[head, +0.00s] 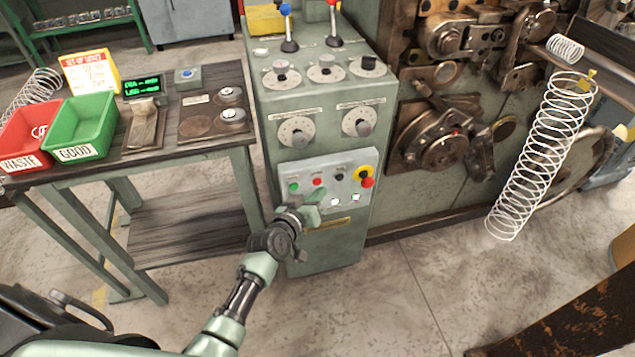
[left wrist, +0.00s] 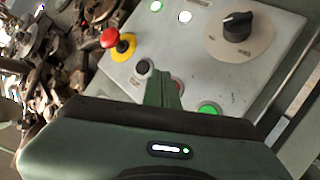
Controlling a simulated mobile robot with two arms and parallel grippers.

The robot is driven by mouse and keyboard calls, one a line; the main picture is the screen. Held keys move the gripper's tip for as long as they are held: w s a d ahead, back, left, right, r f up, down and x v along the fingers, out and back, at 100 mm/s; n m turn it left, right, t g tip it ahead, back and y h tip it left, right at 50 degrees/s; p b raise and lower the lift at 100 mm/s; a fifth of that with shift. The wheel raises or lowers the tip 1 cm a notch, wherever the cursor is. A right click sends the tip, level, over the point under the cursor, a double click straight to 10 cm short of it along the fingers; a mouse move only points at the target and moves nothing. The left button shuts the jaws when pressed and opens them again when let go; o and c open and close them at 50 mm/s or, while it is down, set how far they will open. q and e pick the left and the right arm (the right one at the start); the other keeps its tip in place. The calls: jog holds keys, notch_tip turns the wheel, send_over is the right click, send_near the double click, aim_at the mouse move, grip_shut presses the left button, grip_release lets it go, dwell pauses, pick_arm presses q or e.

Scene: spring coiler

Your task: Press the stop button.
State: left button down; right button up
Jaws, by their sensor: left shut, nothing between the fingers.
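The control panel (head: 345,180) is a pale grey plate on the front of the green cabinet. The small red button (head: 318,182), likely the stop button, sits between a green button (head: 294,187) and a black button (head: 340,177). My left gripper (head: 313,197) is shut and empty, just in front of the panel below the red button. In the left wrist view, the shut fingers (left wrist: 163,90) partly cover the red button (left wrist: 178,86). I cannot tell whether they touch it. The button labels are too small to read. My right gripper is not in view.
A red mushroom knob (head: 367,182) on yellow is at the panel's right, near two lit lamps (head: 334,202). A black-knobbed dial (left wrist: 238,27) is also on the panel. A table (head: 190,145) with red and green bins stands left; the coiler with a spring (head: 545,155) is right.

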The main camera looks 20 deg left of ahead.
pick_arm(q)
jog(key=shift+w, duration=0.1)
jog(key=shift+w+a, duration=0.25)
dwell(0.3)
jog(key=shift+w+a, duration=0.25)
jog(key=shift+w, duration=0.1)
dwell(0.6)
jog(key=shift+r, duration=0.1)
jog(key=shift+s+d+p, duration=0.3)
jog(key=shift+s+d, duration=0.2)
jog(key=shift+s, duration=0.2)
jog(key=s+d+p, duration=0.1)
jog(key=s, duration=0.1)
jog(key=s+d+p, duration=0.1)
jog(key=s, duration=0.1)
jog(key=shift+d, duration=0.4)
